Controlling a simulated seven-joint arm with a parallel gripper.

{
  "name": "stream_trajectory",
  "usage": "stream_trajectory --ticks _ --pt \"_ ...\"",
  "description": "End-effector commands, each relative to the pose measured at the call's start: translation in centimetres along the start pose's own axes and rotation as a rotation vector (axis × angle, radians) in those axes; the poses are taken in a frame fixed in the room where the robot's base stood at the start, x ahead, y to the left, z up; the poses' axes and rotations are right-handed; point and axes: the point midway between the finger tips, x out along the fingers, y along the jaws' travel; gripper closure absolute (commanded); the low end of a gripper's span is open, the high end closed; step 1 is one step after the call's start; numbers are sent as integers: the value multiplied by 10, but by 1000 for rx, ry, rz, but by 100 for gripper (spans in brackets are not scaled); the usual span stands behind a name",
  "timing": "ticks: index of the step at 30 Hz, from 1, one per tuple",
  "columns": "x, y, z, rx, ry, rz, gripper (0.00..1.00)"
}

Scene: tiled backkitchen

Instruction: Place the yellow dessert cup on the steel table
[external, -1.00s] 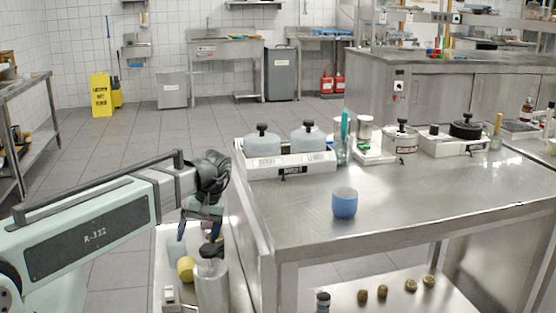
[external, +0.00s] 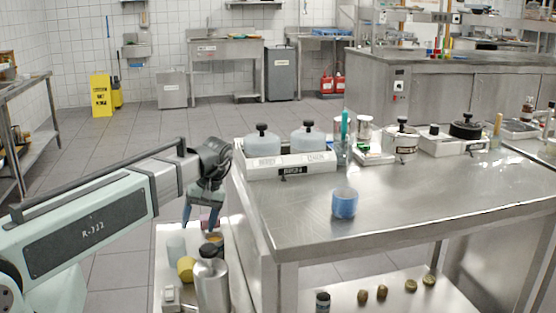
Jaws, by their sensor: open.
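The yellow cup (external: 186,268) is on the narrow cart at the lower left, among other items. It appears tilted or lying on its side. My gripper (external: 201,222) is above the cart, pointing down, with its blue fingers apart. It is higher than the yellow cup and slightly to its right, apart from it, and nothing shows held between the fingers. The steel table (external: 420,205) stands to the right of the cart, and its top is higher than the cart's surface.
A pale cup (external: 176,247), a pinkish item (external: 207,222) and a steel bottle (external: 212,284) crowd the cart near the yellow cup. A blue cup (external: 344,205) stands on the steel table. A white rack with jars (external: 285,164) lines its back left.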

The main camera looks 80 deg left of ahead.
Motion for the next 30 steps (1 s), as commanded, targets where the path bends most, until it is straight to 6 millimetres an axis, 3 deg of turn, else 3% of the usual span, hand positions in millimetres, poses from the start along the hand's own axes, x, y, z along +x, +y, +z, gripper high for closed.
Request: stream_trajectory --ticks 19,30 --pt "74 -1 0 1 -1 -1 34" --pt "88 0 0 1 0 0 34"
